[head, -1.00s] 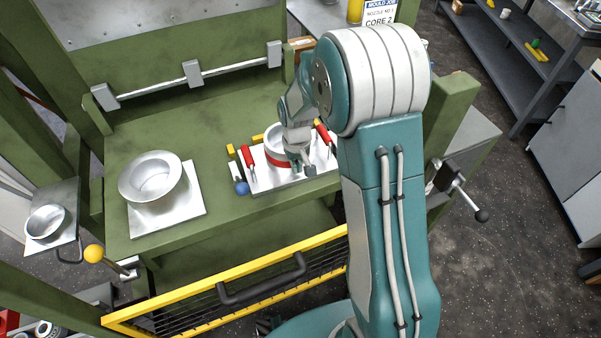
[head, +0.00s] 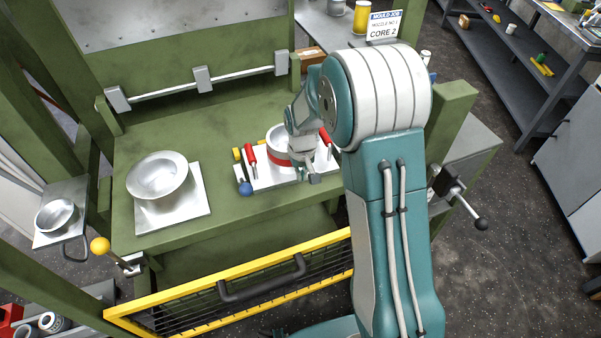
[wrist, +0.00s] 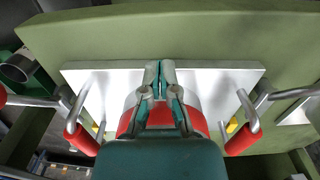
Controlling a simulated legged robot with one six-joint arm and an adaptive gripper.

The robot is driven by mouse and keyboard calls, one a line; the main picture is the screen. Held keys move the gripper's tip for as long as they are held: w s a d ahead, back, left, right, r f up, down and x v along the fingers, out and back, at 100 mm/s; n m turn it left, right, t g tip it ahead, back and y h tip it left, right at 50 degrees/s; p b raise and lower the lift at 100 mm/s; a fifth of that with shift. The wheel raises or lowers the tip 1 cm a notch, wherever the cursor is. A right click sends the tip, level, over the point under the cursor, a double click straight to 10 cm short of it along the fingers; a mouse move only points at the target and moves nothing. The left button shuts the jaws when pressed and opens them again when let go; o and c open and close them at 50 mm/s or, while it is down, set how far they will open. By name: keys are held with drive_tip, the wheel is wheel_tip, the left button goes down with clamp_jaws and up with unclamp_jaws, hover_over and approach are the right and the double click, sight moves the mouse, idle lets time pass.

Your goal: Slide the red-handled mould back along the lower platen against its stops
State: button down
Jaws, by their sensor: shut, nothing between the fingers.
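The red-handled mould is a pale plate (head: 262,181) carrying a light cylinder with a red band (head: 279,160). Its red handles (head: 250,154) stand at left and right on the green lower platen (head: 225,135). My gripper (head: 308,178) is shut and empty, low at the front of the cylinder; I cannot tell if it touches. In the wrist view the closed fingertips (wrist: 159,68) are over the plate (wrist: 215,82), between the red handles (wrist: 242,140). A yellow block (head: 237,153) shows near the left handle. Contact between mould and stops cannot be seen.
A flanged metal bowl (head: 158,175) on a square plate stands left on the platen. A blue ball knob (head: 246,189) sits at the mould's front left corner. A yellow-framed guard (head: 225,283) runs along the front. Green posts flank the platen.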

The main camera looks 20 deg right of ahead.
wheel_tip(320, 180, up, 9)
drive_tip(key=s+r+t, duration=0.3)
drive_tip(key=s+r, duration=0.9)
drive_tip(key=r, duration=0.1)
drive_tip(key=s+r+m+t, duration=0.1)
drive_tip(key=s+r+t, duration=0.1)
drive_tip(key=s, duration=1.1)
drive_tip(key=shift+s+d+t, duration=0.3)
drive_tip(key=shift+s+d, duration=0.1)
